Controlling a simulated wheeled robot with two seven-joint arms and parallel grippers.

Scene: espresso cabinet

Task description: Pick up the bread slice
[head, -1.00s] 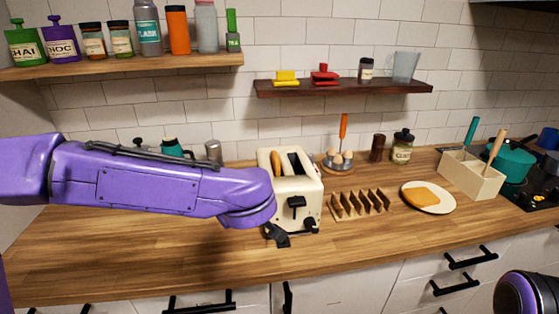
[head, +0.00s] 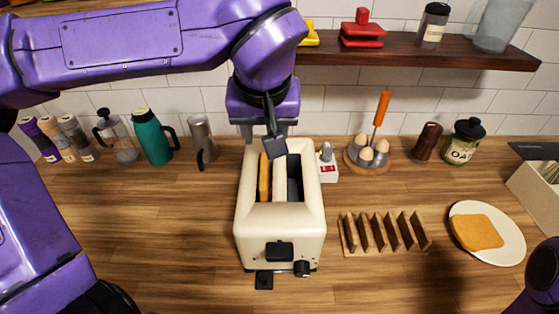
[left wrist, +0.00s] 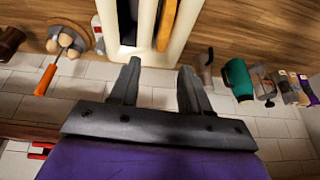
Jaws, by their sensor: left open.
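One browned bread slice (head: 265,178) stands on edge in the left slot of the cream toaster (head: 312,225). In the left wrist view this slice (left wrist: 167,24) is in the slot just beyond the fingers. The toaster's other slot looks dark and empty. Another slice (head: 477,232) lies flat on a white plate (head: 511,250) at the right. My left gripper (head: 268,138) points down above the toaster's back end. Its fingers are apart with nothing between them, as the left wrist view shows (left wrist: 158,75). My right gripper is out of view.
A wooden toast rack (head: 385,233) stands right of the toaster. An egg holder (head: 367,157), a small red-and-white item (head: 327,165) and a metal pitcher (head: 202,142) stand near the wall. A dark shelf (head: 420,53) hangs above. Counter left of the toaster is clear.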

